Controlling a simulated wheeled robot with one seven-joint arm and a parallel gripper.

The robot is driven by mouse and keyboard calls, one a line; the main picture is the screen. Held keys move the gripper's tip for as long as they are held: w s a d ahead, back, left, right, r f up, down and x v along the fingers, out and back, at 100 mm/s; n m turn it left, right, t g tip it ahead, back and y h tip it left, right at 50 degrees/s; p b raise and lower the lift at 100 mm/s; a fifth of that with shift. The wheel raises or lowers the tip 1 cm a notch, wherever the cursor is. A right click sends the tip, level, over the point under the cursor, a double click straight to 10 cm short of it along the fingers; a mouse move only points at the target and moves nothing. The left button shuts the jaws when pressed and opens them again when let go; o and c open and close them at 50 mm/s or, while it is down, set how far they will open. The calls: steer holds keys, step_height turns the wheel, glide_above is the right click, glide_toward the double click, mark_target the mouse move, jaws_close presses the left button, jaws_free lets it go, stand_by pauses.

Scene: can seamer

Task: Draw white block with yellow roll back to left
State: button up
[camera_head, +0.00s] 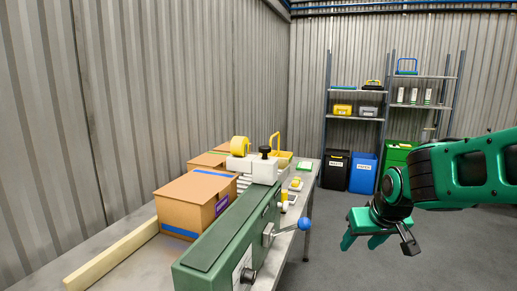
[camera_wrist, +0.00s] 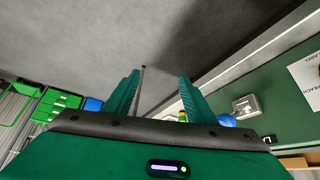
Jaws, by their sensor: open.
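The white block (camera_head: 238,164) with the yellow roll (camera_head: 239,146) on it sits at the far end of the green machine bed (camera_head: 225,232), in the head view. A black knob (camera_head: 265,152) stands at its right. My gripper (camera_head: 378,242) is open and empty, in the air right of the bench and well apart from the block. Its two green fingers also show spread in the wrist view (camera_wrist: 160,78). I cannot make out the white block in the wrist view.
Cardboard boxes (camera_head: 186,210) stand left of the bed. A blue ball handle (camera_head: 305,224) sticks out on its right side. Shelves and bins (camera_head: 363,172) stand at the back. The floor (camera_head: 340,210) right of the bench is free.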

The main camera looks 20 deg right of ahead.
steer(key=w+a+r+n+t+y, duration=0.1)
steer(key=w+a+r+t, duration=0.2)
steer(key=w, duration=0.4)
steer(key=w+a+r+n+t, duration=0.2)
steer(key=w+a+r+t, duration=0.15)
steer(key=w, duration=0.45)
steer(key=n+t+y, duration=0.2)
steer(key=t+y, duration=0.1)
steer(key=t, duration=0.2)
glide_toward(267, 149)
steer(key=w, duration=0.5)
steer(key=shift+w+a+f, duration=0.1)
steer(key=shift+a+f, duration=0.15)
steer(key=shift+f, duration=0.15)
steer(key=shift+w+a+r+t, duration=0.1)
steer(key=shift+w+r+t, duration=0.05)
steer(key=shift+w+t, duration=0.1)
steer(key=w, duration=0.3)
steer(key=w+a, duration=0.1)
steer(key=w, duration=0.6)
steer(key=shift+w+a, duration=0.15)
steer(key=shift+a, duration=0.15)
jaws_close()
steer(key=shift+a, duration=0.1)
